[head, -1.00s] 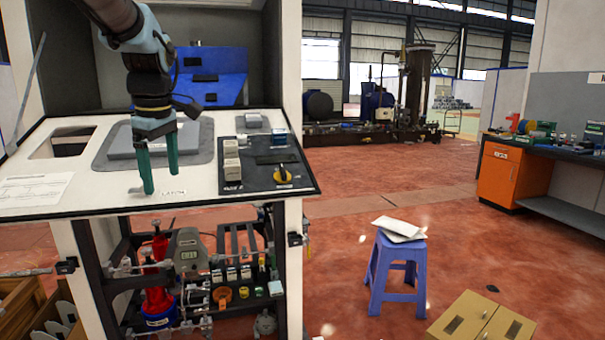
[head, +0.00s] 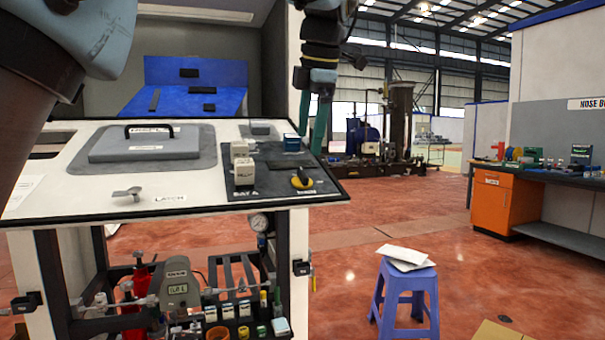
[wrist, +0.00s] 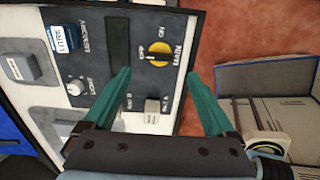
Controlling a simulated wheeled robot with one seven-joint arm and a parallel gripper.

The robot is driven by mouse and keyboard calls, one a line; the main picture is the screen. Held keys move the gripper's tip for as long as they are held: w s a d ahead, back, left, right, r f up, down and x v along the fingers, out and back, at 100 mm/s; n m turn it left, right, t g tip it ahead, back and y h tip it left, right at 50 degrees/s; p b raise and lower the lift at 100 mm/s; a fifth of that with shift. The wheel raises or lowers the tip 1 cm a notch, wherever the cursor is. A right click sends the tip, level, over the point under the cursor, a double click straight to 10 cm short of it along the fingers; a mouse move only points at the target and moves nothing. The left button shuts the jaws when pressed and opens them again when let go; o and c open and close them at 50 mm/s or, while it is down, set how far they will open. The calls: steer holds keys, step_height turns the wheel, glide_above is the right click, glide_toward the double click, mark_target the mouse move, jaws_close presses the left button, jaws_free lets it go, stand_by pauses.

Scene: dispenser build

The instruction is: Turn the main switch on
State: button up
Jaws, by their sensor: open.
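The main switch (head: 302,178) is a round yellow knob with a dark handle, at the right end of the dark control panel (head: 268,175). In the wrist view the switch (wrist: 159,53) lies beyond the fingertips, roughly between their lines, with OFF, ON and MAIN lettering around it. I cannot tell surely which mark the handle points to. My gripper (head: 309,143) has teal fingers, is open and empty, and hangs above the panel's right rear edge. In the wrist view my gripper (wrist: 158,72) shows both fingers spread, apart from the knob.
A handled grey lid (head: 150,148) and a small latch (head: 128,194) lie further left. A blue stool (head: 405,300) stands right of the bench.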

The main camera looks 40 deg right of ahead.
mark_target(304, 173)
steer(key=x, duration=0.8)
steer(key=shift+f, duration=0.2)
steer(key=c, duration=1.4)
